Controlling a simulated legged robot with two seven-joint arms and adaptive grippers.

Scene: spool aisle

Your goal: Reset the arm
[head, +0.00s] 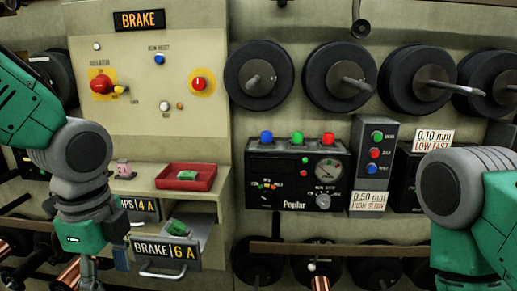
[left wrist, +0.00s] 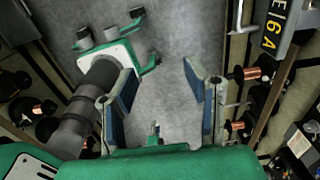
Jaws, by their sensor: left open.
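My left arm comes in from the left in the head view, its wrist hanging down in front of the lower left drawers. In the left wrist view my left gripper (left wrist: 158,88) is open, its two blue-grey fingers wide apart with only grey floor visible between them. It holds nothing. In the head view its fingers are partly cut off by the lower edge. My right arm shows at the right edge of the head view, bent downward; its gripper is out of frame.
A BRAKE panel (head: 190,130) stands behind the left arm. Below it are a red tray (head: 203,184) holding a green block and an open BRAKE 6A drawer (head: 168,252) with a green piece inside. A black control box (head: 270,190) and dark spools (head: 326,85) are further right.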

